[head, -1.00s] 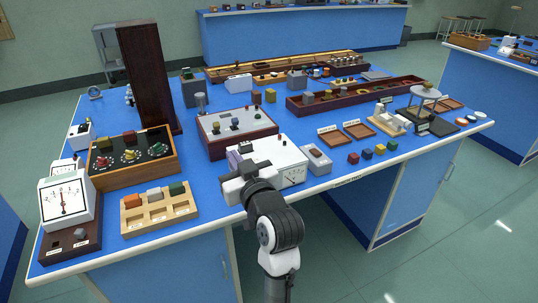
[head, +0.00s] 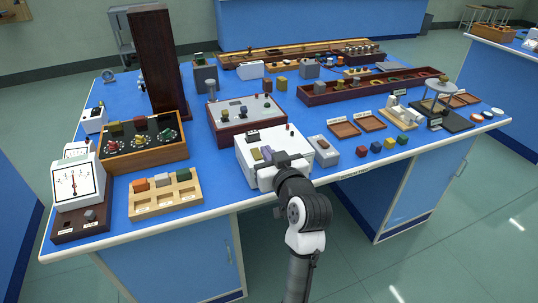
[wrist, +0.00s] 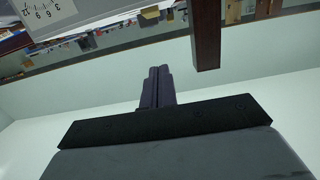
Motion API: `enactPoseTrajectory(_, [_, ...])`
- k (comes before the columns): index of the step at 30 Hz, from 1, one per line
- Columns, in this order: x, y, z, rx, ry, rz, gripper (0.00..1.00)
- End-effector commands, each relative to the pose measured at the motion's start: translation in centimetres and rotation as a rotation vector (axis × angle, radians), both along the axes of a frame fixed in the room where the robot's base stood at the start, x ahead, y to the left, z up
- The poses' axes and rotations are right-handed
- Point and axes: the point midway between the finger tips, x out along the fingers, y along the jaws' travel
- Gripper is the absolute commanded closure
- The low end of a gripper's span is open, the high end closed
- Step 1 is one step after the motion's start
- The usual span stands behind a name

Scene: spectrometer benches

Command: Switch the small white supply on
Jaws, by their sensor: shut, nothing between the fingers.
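A white unit (head: 243,158) with a flat top stands at the front middle of the bench, with a dark part (head: 253,135) on top. My gripper (head: 265,153) is over its front part in the head view. I cannot tell whether it touches the unit. The closed fingers also show in the wrist view (wrist: 159,85), with nothing between them. My wrist hides part of the unit's front. A smaller pale box (head: 325,153) stands just right of it, and another small white box (head: 94,122) stands at the far left. I cannot tell for certain which is the supply, nor any switch position.
A brown-edged panel box (head: 222,136) stands behind the white unit. A wooden tray of blocks (head: 150,208) and a white meter (head: 76,184) are to the left. Several coloured cubes (head: 376,148) lie to the right. A tall dark wooden post (head: 155,65) rises at the back left.

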Motion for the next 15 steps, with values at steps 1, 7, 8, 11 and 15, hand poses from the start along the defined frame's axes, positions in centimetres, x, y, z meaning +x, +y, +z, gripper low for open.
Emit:
enactPoseTrajectory(1, [1.1, 0.5, 0.2, 0.001, 0.002, 0.004, 1.0])
enactPoseTrajectory(7, [5.3, 1.8, -0.2, 0.0, 0.002, 0.003, 1.0])
enactPoseTrajectory(8, [5.8, 2.0, -0.3, 0.0, 0.002, 0.003, 1.0])
enactPoseTrajectory(11, [6.8, 2.2, -1.7, 0.001, 0.007, 0.0, 1.0])
enactPoseTrajectory(15, [6.9, 2.3, -3.5, 0.001, 0.003, 0.001, 1.0])
